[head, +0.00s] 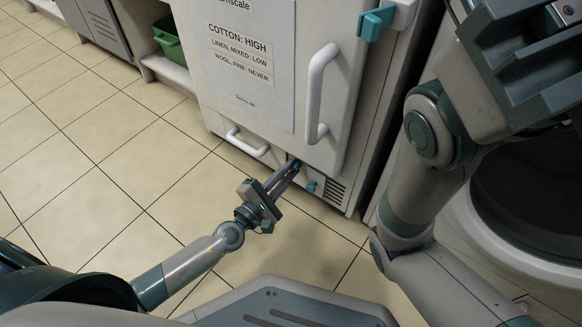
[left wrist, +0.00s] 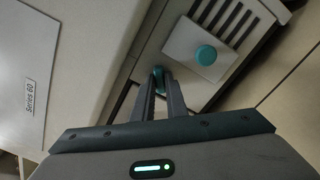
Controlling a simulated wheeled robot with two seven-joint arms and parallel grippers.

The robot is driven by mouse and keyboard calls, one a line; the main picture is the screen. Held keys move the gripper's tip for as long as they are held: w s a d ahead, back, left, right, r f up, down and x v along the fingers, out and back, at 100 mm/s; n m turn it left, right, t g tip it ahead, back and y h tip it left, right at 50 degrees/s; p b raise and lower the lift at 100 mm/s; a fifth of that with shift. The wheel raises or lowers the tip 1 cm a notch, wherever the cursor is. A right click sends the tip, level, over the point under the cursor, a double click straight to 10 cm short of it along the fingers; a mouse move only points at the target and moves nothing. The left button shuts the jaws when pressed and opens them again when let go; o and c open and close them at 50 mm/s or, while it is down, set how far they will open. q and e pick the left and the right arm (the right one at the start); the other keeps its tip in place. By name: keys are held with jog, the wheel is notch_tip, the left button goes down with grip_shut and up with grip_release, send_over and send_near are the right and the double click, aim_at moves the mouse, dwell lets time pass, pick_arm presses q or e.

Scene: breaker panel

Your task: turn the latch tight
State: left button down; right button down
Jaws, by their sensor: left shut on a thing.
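A small teal latch (left wrist: 158,76) sits at the lower flap of the white cabinet, and its top shows between my fingers in the left wrist view. My left gripper (head: 294,166) is shut on it, reaching in from the lower left in the head view. The fingers also show in the left wrist view (left wrist: 159,88). They hide most of the latch, so its angle cannot be told. My right gripper's housing (head: 525,75) is close to the head camera at the upper right; its fingertips do not show clearly.
A round teal knob (head: 311,187) is just right of the latch, beside a vent (head: 335,192). A white drawer handle (head: 246,142) is to its left. A tall white door handle (head: 318,95) and a teal door catch (head: 375,22) are above. The tiled floor (head: 110,150) at left is clear.

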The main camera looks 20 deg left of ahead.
pick_arm(q)
jog(key=shift+m+p, duration=0.9)
jog(key=shift+m, duration=0.8)
jog(key=shift+m+p, duration=1)
jog(key=shift+m, duration=0.7)
